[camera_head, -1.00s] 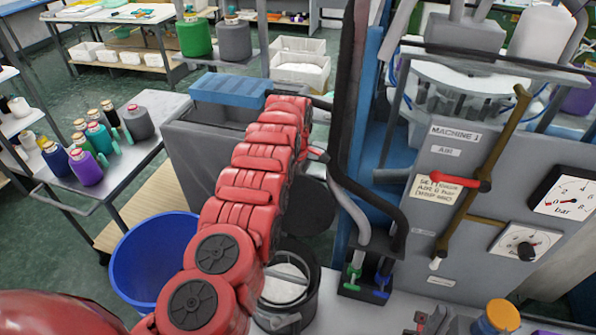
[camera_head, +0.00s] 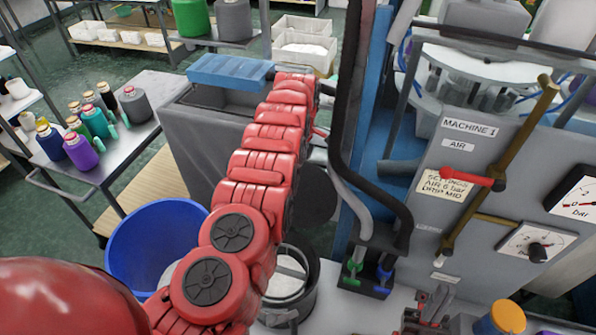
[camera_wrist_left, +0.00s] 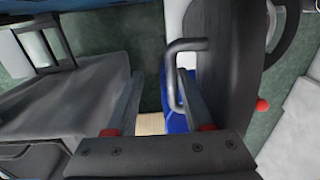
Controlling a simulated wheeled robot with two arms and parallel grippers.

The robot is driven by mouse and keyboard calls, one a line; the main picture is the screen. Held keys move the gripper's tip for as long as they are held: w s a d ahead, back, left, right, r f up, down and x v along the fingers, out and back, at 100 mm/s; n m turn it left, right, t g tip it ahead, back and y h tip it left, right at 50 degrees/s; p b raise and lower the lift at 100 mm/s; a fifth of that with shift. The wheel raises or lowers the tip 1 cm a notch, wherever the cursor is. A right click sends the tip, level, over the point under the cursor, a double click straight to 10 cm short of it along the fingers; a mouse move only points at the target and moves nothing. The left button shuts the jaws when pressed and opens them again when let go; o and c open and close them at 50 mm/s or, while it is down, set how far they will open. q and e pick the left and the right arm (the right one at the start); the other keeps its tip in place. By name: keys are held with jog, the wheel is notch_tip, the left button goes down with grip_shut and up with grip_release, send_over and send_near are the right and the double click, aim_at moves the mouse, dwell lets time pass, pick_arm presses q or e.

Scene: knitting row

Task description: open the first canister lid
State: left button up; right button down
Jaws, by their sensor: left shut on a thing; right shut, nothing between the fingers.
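The canister (camera_head: 307,308) is a dark round pot at the lower middle of the head view. Its top is open and something pale shows inside. The dark round lid (camera_head: 318,195) stands tilted up behind it, partly covered by my left arm. In the left wrist view the lid (camera_wrist_left: 228,75) is large and dark with a grey bar handle (camera_wrist_left: 173,75). My left gripper (camera_wrist_left: 160,112) is at this handle and shut on it; the exact contact is unclear. In the head view my arm hides it. My right gripper (camera_head: 430,303) is shut and empty, low at the right.
A blue bin (camera_head: 125,245) stands left of the canister. Machine 1's grey panel (camera_head: 455,200) with a red-handled valve (camera_head: 468,180) and gauges rises at the right. A cart (camera_head: 150,90) with cones stands at the left. An orange-topped jar (camera_head: 507,317) is near my right gripper.

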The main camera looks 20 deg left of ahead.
pick_arm(q)
jog(key=shift+o, duration=0.4)
jog(key=shift+w+d+f, duration=0.15)
jog(key=shift+w+f, duration=0.3)
jog(key=shift+f, duration=0.1)
jog(key=shift+s, duration=0.35)
jog(key=shift+w+f, duration=0.1)
jog(key=shift+w, duration=0.05)
jog(key=shift+w+r, duration=0.15)
jog(key=shift+r, duration=0.2)
